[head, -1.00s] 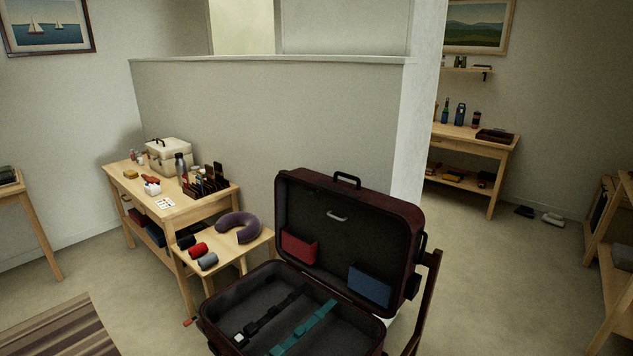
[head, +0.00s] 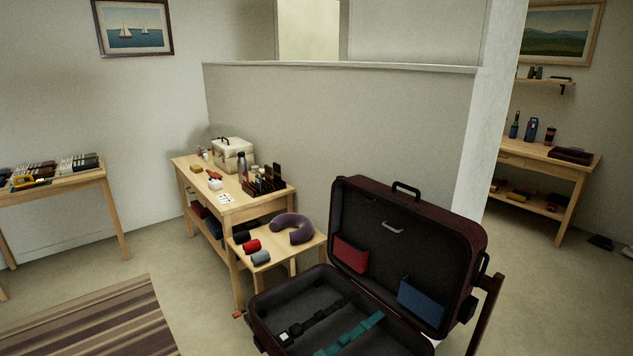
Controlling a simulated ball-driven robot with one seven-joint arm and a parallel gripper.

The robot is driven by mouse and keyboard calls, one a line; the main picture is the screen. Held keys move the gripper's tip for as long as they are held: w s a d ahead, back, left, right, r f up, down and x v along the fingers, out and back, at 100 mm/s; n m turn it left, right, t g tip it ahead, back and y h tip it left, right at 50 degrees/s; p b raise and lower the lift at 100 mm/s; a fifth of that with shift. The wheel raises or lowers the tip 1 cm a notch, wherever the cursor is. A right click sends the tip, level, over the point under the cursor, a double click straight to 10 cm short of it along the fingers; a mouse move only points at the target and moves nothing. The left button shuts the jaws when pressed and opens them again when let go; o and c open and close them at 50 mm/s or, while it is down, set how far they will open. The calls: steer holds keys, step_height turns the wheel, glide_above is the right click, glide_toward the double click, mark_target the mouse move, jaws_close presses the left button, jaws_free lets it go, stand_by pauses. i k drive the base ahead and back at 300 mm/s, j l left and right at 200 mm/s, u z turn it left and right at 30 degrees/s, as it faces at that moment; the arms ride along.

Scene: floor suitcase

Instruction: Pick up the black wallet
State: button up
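I cannot pick out a black wallet for certain. Several small dark upright items stand in a rack (head: 264,184) on the wooden table (head: 240,207), too small to tell apart. More dark flat items lie on the left table (head: 62,183), also too small to name. My gripper is not in view.
An open dark red suitcase (head: 462,232) with black and teal straps stands in front. A low bench (head: 290,258) beside it holds a purple neck pillow (head: 292,229) and red, grey and black rolls. A striped rug (head: 100,320) lies on open floor at left.

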mark_target(277, 171)
steer(key=i+j+u, duration=0.35)
steer(key=i, duration=0.25)
steer(key=i+j+u, duration=0.4)
steer(key=i, duration=0.25)
steer(key=i+u, duration=0.35)
steer(key=i, duration=0.25)
steer(key=i+z, duration=0.1)
steer(key=i, duration=0.85)
steer(key=i+j+z, duration=0.1)
steer(key=i, duration=0.85)
steer(key=i+j+z, duration=0.15)
steer(key=i+z, duration=0.3)
steer(key=i+j+z, duration=0.3)
steer(key=z, duration=0.15)
steer(key=i+j+z, duration=0.65)
steer(key=j+z, duration=0.3)
